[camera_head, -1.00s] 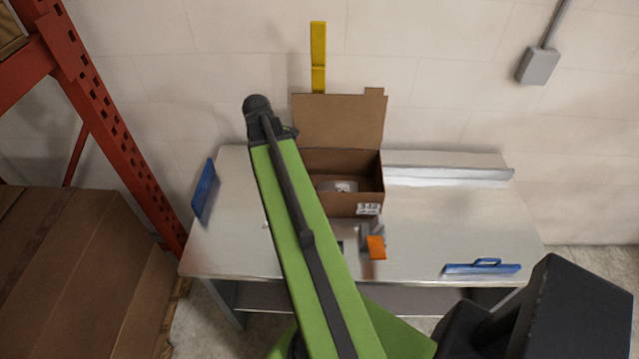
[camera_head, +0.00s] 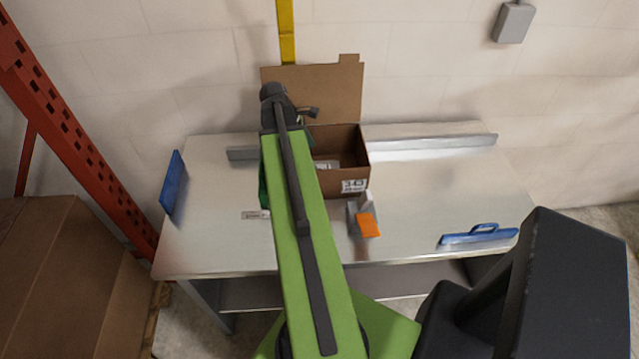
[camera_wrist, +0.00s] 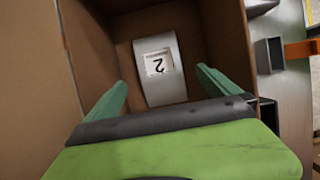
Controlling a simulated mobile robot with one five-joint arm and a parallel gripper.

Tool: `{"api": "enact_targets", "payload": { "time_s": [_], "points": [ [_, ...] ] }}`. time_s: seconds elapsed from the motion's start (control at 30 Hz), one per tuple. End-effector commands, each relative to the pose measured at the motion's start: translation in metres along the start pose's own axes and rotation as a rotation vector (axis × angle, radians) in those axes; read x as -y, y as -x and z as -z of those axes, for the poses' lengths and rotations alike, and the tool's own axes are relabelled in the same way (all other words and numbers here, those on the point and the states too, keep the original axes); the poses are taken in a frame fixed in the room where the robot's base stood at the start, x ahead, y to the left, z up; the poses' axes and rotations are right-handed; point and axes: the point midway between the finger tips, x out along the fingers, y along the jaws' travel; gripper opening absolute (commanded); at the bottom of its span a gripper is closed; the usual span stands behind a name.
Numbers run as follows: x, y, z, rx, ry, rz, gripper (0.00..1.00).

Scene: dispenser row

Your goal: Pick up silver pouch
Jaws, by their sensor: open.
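The silver pouch (camera_wrist: 159,68) lies inside the open cardboard box (camera_head: 345,179). In the wrist view it shows a white label with a "2". In the head view only a part of it (camera_head: 325,164) shows, beside my arm. My gripper (camera_wrist: 160,88) is open over the box, with one green finger on each side of the pouch's near end. I cannot tell how far above the pouch the fingers are. In the head view my arm hides most of the gripper.
The box stands on a metal table (camera_head: 420,190) with its flap raised at the back. A grey and orange dispenser (camera_head: 366,222) stands in front of it. A red rack upright (camera_head: 75,130) stands left.

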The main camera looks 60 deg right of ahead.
Motion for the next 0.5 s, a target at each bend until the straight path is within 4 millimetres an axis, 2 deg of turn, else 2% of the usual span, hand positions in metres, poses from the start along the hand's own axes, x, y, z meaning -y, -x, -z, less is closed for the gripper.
{"api": "enact_targets", "payload": {
  "time_s": [0.03, 0.33, 0.5],
  "points": [
    [0.0, -0.019, 0.004, 0.0, -0.001, 0.0, 1.0],
    [0.0, -0.028, 0.002, 0.0, 0.0, 0.0, 1.0],
    [-0.002, -0.057, 0.005, 0.0, 0.0, 0.0, 1.0]
  ]
}}
